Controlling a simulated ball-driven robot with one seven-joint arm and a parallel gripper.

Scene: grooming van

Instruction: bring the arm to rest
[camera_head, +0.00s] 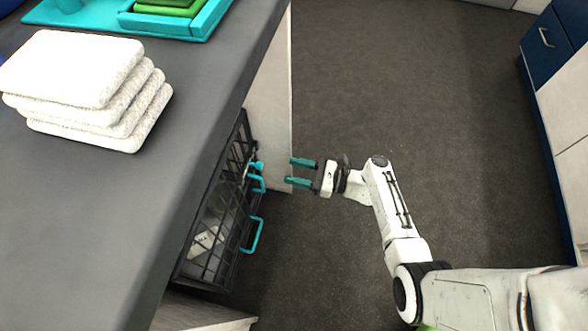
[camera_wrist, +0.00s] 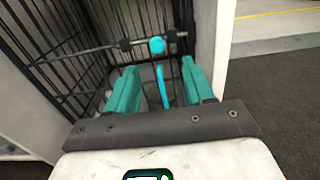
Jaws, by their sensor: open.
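My gripper (camera_head: 300,172) is at the end of my white arm, over the dark floor in the head view. Its two teal fingers are apart with nothing between them. They point left toward the black wire crate (camera_head: 212,215) under the counter, with a gap to the crate's front. In the wrist view the gripper (camera_wrist: 160,90) faces the crate (camera_wrist: 85,55), and a teal latch knob (camera_wrist: 157,45) and a teal handle (camera_wrist: 162,88) show beyond and between the fingers. The crate's door looks shut; the head view shows teal handles (camera_head: 257,234) on it.
The grey counter (camera_head: 90,215) fills the left. It carries folded white towels (camera_head: 75,70) and a teal tray (camera_head: 205,22) with green items. A white panel (camera_head: 268,100) stands beside the crate. Blue and white cabinets (camera_head: 548,45) line the right. The floor (camera_head: 410,90) between is clear.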

